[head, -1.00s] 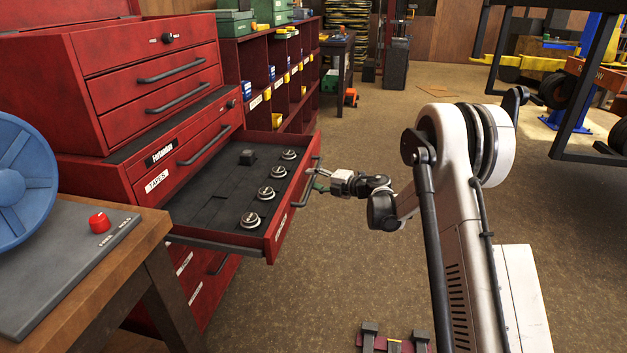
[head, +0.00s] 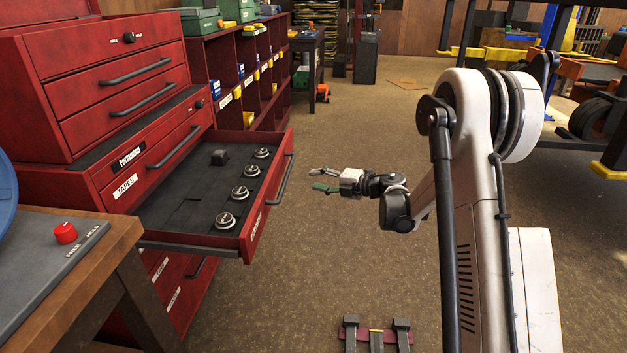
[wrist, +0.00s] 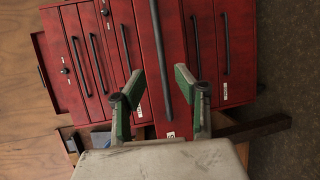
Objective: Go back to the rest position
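My gripper (head: 322,180) is in the middle of the head view, at the end of my arm. Its fingers are spread apart with nothing between them.
A workbench (head: 90,250) with a red knob (head: 66,232) stands at left. A dark vehicle lift frame (head: 580,165) is at right.

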